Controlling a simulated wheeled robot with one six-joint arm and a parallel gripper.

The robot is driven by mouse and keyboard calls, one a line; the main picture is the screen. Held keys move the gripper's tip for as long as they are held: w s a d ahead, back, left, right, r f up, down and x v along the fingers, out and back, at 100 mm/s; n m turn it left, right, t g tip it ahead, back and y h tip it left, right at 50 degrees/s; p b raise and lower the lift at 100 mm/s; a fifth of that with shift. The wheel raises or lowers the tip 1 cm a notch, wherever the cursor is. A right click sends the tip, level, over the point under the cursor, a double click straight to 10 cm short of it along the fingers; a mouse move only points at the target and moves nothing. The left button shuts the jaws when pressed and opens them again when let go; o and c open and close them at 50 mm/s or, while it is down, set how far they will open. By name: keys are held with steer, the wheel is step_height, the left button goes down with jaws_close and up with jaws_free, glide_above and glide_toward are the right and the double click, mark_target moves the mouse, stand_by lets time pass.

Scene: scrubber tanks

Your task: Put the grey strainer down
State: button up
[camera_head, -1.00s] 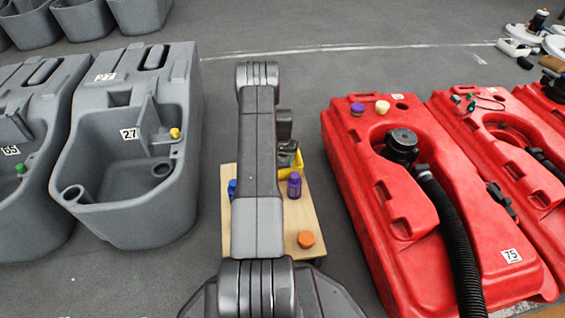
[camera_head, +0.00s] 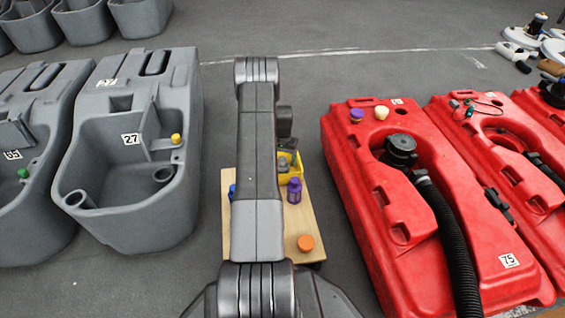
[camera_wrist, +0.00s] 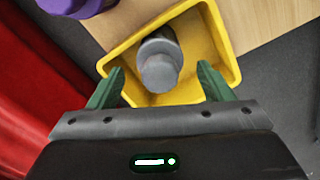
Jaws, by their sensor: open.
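The grey strainer (camera_wrist: 160,62) lies in a yellow bin (camera_wrist: 209,35) in the wrist view. It touches neither finger there. My gripper (camera_wrist: 160,88) is open, with its green fingers spread to either side of the strainer's near end and bare space between each finger and the strainer. In the head view the strainer (camera_head: 285,166) shows as a small grey shape in the yellow bin (camera_head: 291,178), partly hidden by my arm.
A grey tank (camera_head: 125,190) stands left, a red tank (camera_head: 400,230) right.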

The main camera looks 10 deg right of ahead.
step_height(320, 180, up, 8)
steer(key=shift+r+p, duration=0.1)
steer(key=shift+p, duration=1)
stand_by(0.4)
